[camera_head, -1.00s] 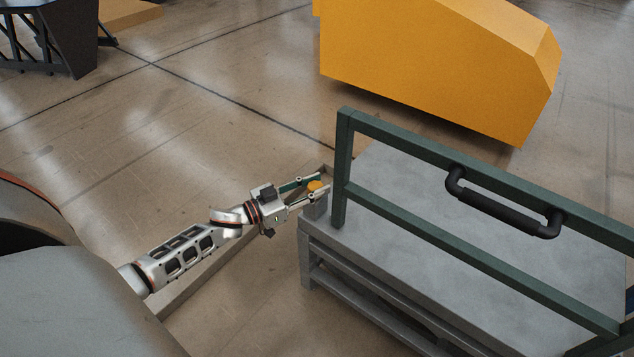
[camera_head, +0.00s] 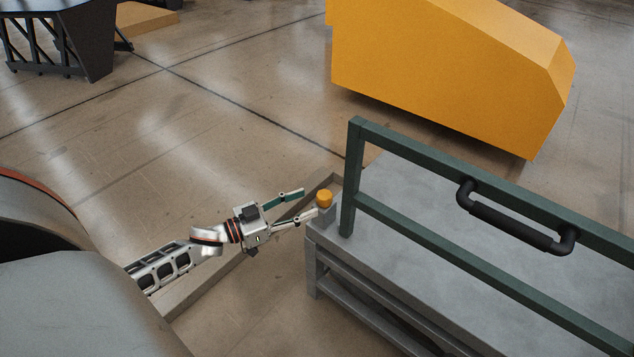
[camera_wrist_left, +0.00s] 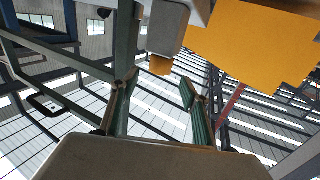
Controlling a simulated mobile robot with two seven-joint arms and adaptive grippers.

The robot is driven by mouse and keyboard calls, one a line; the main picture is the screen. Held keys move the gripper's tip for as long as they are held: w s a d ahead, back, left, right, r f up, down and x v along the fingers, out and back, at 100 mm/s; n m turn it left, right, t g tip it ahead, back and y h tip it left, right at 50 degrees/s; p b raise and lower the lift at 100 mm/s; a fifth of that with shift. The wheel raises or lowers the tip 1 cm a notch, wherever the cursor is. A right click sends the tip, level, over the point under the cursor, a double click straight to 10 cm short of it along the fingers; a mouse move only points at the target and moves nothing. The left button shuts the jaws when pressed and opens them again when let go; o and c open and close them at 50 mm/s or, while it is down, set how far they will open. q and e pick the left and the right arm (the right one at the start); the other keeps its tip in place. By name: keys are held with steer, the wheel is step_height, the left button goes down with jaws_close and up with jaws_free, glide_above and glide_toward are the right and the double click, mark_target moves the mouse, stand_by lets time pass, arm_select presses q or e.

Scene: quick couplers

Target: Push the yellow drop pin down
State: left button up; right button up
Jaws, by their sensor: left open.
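The yellow drop pin (camera_head: 324,198) is a short round knob on a small grey block (camera_head: 326,214) at the near left corner of the grey cart (camera_head: 450,235). It also shows in the left wrist view (camera_wrist_left: 160,65), below the grey block (camera_wrist_left: 166,27) in the picture. My left gripper (camera_head: 307,203) is open and empty just left of the pin, its two fingers spread and pointing toward it. The fingers appear clear of the pin. In the left wrist view the pin lies beyond and between the open fingers (camera_wrist_left: 158,88). My right gripper is not in view.
A green frame (camera_head: 352,175) with a black handle (camera_head: 512,225) rises from the cart just right of the pin. A large yellow block (camera_head: 450,70) stands behind. A grey rail (camera_head: 210,285) lies on the floor under my left arm. The floor to the left is mostly open.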

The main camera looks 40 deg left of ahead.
arm_select(q)
steer(key=v, duration=0.5)
stand_by(0.5)
